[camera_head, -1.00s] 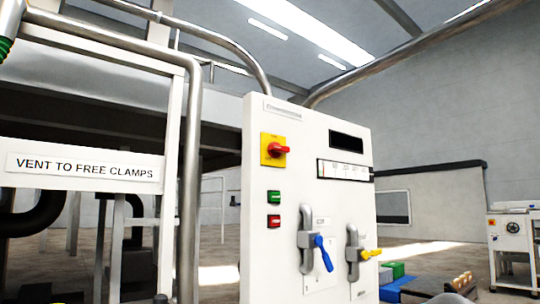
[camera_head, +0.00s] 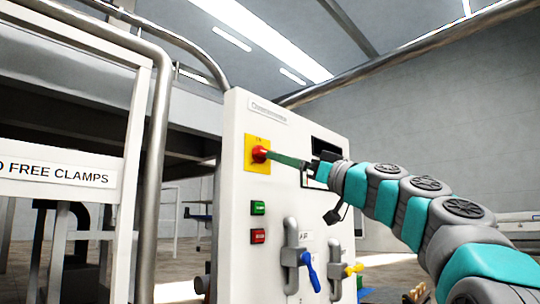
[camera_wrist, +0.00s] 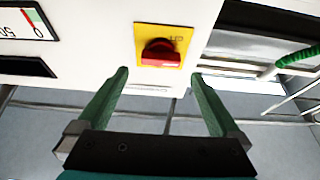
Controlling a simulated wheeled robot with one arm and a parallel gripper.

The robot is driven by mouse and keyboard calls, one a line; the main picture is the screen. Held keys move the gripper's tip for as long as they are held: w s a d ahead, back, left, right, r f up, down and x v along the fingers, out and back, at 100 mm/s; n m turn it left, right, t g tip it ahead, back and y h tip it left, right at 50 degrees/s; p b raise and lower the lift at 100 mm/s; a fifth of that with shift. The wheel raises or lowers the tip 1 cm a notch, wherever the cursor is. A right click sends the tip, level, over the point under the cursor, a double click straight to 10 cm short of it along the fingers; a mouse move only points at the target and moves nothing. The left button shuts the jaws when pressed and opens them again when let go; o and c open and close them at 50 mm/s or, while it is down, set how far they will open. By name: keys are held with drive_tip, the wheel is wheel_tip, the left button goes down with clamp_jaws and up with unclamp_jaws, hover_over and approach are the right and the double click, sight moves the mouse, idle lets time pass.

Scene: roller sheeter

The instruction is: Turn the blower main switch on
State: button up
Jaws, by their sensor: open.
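The main switch is a red rotary knob (camera_head: 260,154) on a yellow plate (camera_head: 250,165), high on the left of the white control panel (camera_head: 236,125). In the wrist view the red knob (camera_wrist: 160,53) lies just past my fingertips, near the middle of the gap, with its grip bar roughly level. My gripper (camera_wrist: 160,73) is open and empty, its two green fingers on either side of the knob's line. In the head view my gripper (camera_head: 271,155) reaches the knob from the right; whether it touches cannot be told.
Below the switch are a green button (camera_head: 258,208) and a red button (camera_head: 258,236). Lower down are a blue-handled lever (camera_head: 310,270) and a yellow-handled lever (camera_head: 352,269). A metal pipe frame (camera_head: 158,150) stands left of the panel. My arm covers part of the panel's right side.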

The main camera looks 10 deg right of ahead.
sight(263, 153)
drive_tip(key=p+x, duration=0.1)
drive_tip(key=x, duration=0.4)
drive_tip(key=shift+w+a+r+p, duration=0.1)
drive_tip(key=shift+w+a+p, duration=0.15)
drive_tip(key=shift+p, duration=0.1)
drive_tip(key=shift+c, duration=0.2)
drive_tip(key=c, duration=1.2)
